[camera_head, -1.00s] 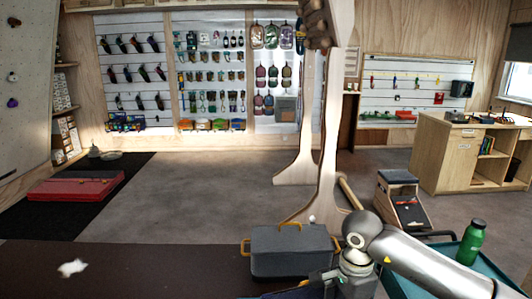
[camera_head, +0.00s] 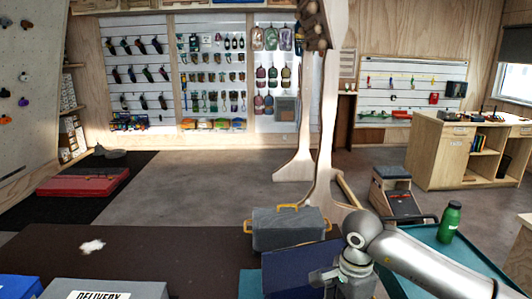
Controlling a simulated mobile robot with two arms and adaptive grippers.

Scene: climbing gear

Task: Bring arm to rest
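My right arm (camera_head: 420,258) reaches in from the lower right, bent at a silver joint. Its gripper (camera_head: 322,281) is low in the view, at the right side of a dark blue panel-like object (camera_head: 295,268). The fingers are small and partly hidden, so I cannot tell whether they are open or grip the blue object. My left arm and gripper are not in view.
A grey case with yellow handles (camera_head: 288,232) stands on the dark table (camera_head: 150,258) behind the blue object. A white patch (camera_head: 92,246) lies at left. A box marked "DELIVERY" (camera_head: 105,290) is in front. A green bottle (camera_head: 450,222) stands on a teal cart (camera_head: 455,265).

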